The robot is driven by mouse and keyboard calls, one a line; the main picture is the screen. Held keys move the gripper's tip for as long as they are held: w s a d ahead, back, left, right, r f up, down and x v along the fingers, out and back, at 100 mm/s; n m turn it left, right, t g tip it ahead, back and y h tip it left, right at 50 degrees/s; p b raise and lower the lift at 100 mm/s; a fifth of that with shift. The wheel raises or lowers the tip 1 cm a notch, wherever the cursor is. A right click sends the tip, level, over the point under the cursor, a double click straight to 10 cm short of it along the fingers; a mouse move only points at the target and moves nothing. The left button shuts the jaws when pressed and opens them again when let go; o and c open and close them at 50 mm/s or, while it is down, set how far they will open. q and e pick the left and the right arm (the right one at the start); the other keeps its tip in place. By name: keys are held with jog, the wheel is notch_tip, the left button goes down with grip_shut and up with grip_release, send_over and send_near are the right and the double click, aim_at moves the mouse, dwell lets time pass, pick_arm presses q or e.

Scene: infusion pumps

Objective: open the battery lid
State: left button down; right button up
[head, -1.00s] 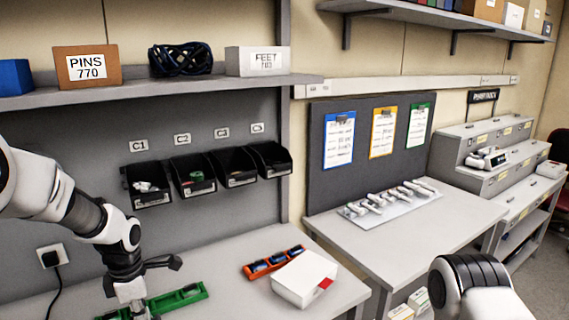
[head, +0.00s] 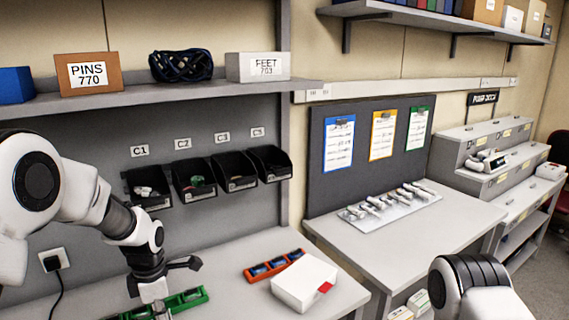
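A white box (head: 304,281) with a red patch (head: 325,287) on its near right corner lies on the bench. It looks closed, but I cannot tell whether it carries the battery lid. No battery lid can be made out clearly. My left gripper (head: 178,284) hangs over the green tray (head: 192,297) at the bottom left. Its fingers look spread, with one dark finger pointing right, and I see nothing held. It is left of the white box and apart from it. Part of my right arm shows at the bottom right; its gripper is out of view.
An orange-red tray (head: 273,265) with blue items lies beside the white box. Black bins (head: 232,170) hang on the back panel under a shelf (head: 160,98). A second table (head: 420,240) holds a board of white parts (head: 390,203). The bench front right of the gripper is clear.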

pick_arm(q)
jog(key=shift+w+d, duration=0.1)
jog(key=shift+d, duration=0.1)
jog(key=shift+r+p, duration=0.3)
jog(key=shift+p, duration=0.05)
jog(key=r+p, duration=0.3)
jog(key=a+r+p, duration=0.1)
jog(key=r+p, duration=0.1)
jog(key=shift+s+a+r, duration=0.1)
jog(key=shift+s+r, duration=0.1)
jog(key=shift+s, duration=0.1)
